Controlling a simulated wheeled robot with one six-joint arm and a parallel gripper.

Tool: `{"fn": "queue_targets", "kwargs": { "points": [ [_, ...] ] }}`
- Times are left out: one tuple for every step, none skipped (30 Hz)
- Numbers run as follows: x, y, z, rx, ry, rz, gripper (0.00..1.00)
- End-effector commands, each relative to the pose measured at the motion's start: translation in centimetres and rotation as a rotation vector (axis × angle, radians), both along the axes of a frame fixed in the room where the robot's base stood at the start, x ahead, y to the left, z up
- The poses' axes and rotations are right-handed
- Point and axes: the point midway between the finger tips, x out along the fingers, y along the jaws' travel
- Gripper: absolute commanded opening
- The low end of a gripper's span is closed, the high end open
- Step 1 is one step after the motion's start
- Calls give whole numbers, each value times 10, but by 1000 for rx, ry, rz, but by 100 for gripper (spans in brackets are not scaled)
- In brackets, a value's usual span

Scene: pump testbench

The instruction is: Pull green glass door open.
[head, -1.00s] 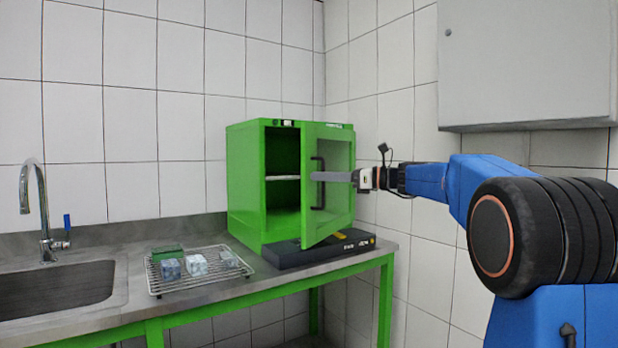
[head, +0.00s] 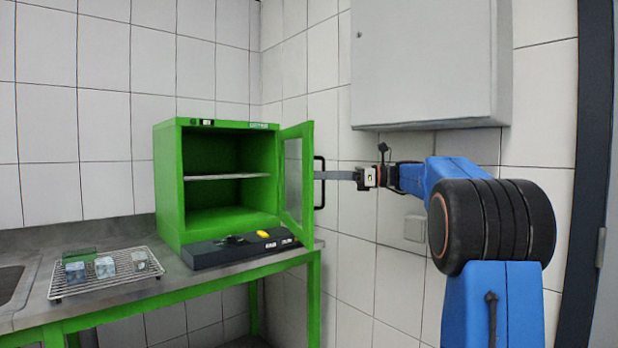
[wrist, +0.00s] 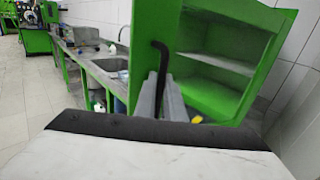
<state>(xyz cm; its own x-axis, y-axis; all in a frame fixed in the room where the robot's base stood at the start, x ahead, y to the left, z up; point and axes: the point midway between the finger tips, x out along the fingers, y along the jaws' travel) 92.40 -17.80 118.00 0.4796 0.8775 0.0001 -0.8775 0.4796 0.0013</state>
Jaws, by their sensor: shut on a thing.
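The green-framed glass door (head: 296,178) stands wide open, swung out to the right of the green cabinet (head: 168,190). Its black handle (head: 319,182) is on the outer face near the free edge. My gripper (head: 318,175) is shut on the handle, with its grey fingers reaching in from the right. In the wrist view the fingers (wrist: 163,97) meet the black handle (wrist: 161,62), and the door (wrist: 215,55) shows partly behind them. The cabinet interior with one shelf (head: 228,177) is exposed and looks empty.
A black control unit (head: 240,250) lies under the cabinet front on the grey bench. A wire rack (head: 105,280) with several small blocks stands left of it. A grey wall cabinet (head: 430,65) hangs above my arm. A wall socket (head: 414,229) is below.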

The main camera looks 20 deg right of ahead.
Motion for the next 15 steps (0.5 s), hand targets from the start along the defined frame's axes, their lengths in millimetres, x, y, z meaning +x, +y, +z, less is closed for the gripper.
{"fn": "queue_targets", "kwargs": {
  "points": [
    [1, -8, 0, 0, 0, -3, 0],
    [1, -12, 0, 0, 0, -3, 0],
    [2, -17, 0, 0, 1, -3, 0],
    [2, -20, 0, 0, 1, -2, 0],
    [2, -22, 0, 0, 1, -2, 0],
    [3, -25, 0, 0, 1, -2, 0],
    [3, -27, 0, 0, 1, -2, 0],
    [3, -28, 0, 0, 1, -2, 0],
    [3, -29, 0, 0, 1, -2, 0],
    [4, -30, 0, 0, 1, -2, 0],
    [4, -31, 0, 0, 1, -2, 0],
    [4, -32, 0, 1, 0, -2, 0],
    [4, -32, 0, 1, 0, -2, 0],
    [4, -32, 0, 1, 0, -2, 0],
    [4, -32, 0, 1, 0, -2, 0]
  ]
}}
